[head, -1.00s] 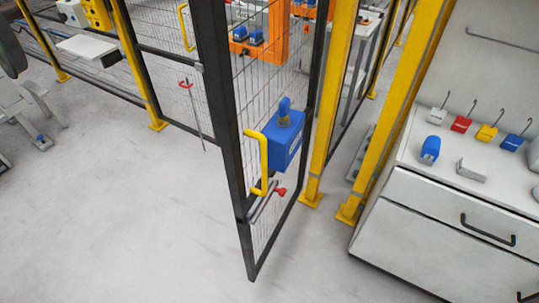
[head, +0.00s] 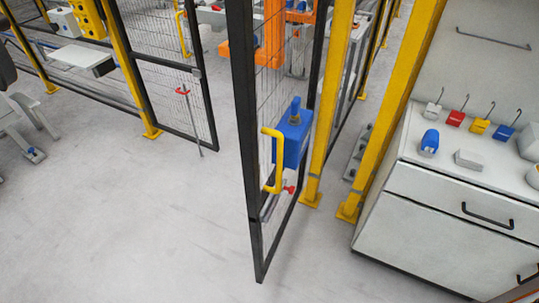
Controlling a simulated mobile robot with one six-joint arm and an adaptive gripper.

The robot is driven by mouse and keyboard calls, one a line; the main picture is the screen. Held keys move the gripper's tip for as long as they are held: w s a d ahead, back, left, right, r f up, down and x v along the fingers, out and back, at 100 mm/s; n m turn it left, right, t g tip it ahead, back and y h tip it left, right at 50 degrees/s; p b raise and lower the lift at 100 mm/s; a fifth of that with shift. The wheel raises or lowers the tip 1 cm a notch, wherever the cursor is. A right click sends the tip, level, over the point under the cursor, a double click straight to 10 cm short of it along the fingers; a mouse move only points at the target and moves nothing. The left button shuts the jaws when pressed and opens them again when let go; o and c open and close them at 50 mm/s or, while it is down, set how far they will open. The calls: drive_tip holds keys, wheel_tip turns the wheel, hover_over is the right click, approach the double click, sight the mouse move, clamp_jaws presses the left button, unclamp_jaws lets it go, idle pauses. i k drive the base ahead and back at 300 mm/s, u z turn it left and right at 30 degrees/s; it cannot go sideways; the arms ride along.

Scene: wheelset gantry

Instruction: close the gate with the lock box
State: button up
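The gate leaf with the blue lock box (head: 293,138) stands swung open toward me in the head view, its black frame (head: 248,150) seen nearly edge-on. A yellow handle (head: 277,160) and a red-tipped bolt (head: 289,189) are on the same leaf. The leaf's far side is beside a yellow post (head: 325,110). Another mesh leaf (head: 160,80) with a yellow handle and a red-handled rod (head: 184,91) stands to the left, with a floor gap between the two. My gripper is not in view.
A white cabinet (head: 420,205) with drawers stands at the right, carrying several coloured padlocks (head: 480,126) and a blue-topped item (head: 430,142). Orange equipment (head: 270,45) is behind the mesh. The grey floor (head: 130,230) at front left is clear.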

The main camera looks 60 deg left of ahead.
sight(291, 137)
drive_tip(key=u, duration=0.05)
drive_tip(key=k, duration=0.15)
drive_tip(key=u, duration=2.05)
drive_tip(key=k, duration=0.6)
drive_tip(key=z, duration=0.15)
drive_tip(key=i, duration=0.6)
